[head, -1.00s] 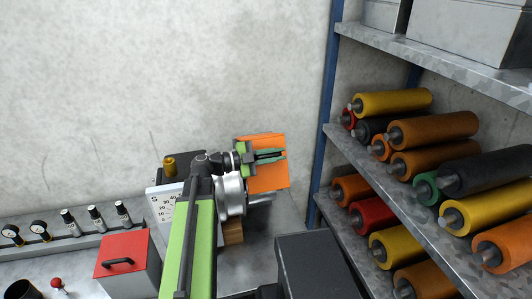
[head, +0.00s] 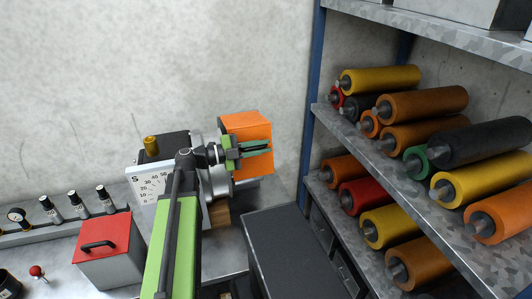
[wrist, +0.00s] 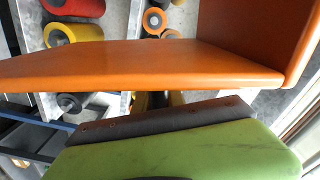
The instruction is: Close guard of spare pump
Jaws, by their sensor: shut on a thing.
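The spare pump (head: 211,178) is a grey metal body on the bench by the wall, with a white "S" scale plate (head: 152,186) at its left. Its orange guard (head: 246,128) stands raised over the pump's right side; the pump below it is partly hidden by my arm. My gripper (head: 262,147) is at the guard, its green fingers shut on it. In the wrist view the orange guard (wrist: 150,65) spans the picture as a bent panel, close above a green finger with a dark pad (wrist: 160,120). The exact grip is partly hidden.
A shelf rack (head: 345,140) with several coloured rollers stands at the right. A dark drawer cabinet (head: 295,250) is in front of it. A red-lidded box (head: 103,238) and a row of gauges and valves (head: 60,212) lie at the left.

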